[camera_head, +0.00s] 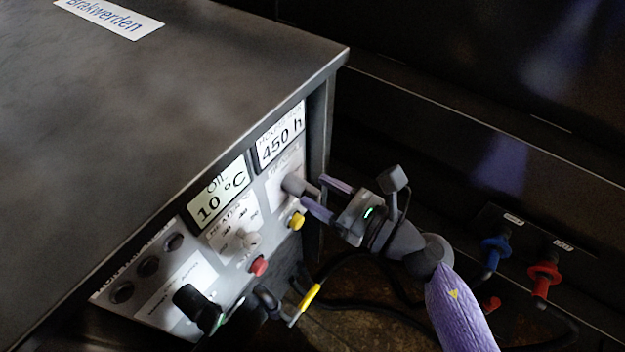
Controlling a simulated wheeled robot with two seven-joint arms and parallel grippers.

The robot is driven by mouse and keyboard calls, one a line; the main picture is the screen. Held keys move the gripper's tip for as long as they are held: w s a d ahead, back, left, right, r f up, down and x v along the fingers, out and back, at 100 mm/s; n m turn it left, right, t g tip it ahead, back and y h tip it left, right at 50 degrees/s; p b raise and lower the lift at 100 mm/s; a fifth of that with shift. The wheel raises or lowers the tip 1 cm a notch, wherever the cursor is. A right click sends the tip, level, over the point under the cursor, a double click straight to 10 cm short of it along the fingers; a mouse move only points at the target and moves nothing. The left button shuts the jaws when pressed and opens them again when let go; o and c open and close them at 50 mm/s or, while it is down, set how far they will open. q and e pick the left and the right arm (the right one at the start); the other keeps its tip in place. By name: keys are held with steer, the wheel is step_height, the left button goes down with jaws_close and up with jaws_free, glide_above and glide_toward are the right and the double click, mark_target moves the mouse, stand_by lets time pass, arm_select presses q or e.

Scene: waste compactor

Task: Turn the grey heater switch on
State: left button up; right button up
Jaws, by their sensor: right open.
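A grey knob switch (294,186) sticks out from the right part of the control panel, below the 450 h display. The small print beside it is too blurred to read. My right gripper (326,197) is open, its two purple fingers pointing left at this knob. The fingertips are very close to the knob; I cannot tell whether they touch it. A pale grey dial (247,241) sits lower left on a white label that seems to read heater, with numbers around it.
A yellow-sleeved cable (310,298) hangs below. Blue (495,251) and red (544,276) connectors are at right.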

mark_target(320, 195)
steer(key=x, duration=0.3)
steer(key=shift+w+a, duration=0.1)
steer(key=shift+a, duration=0.15)
jaws_close()
steer(key=shift+f, duration=0.1)
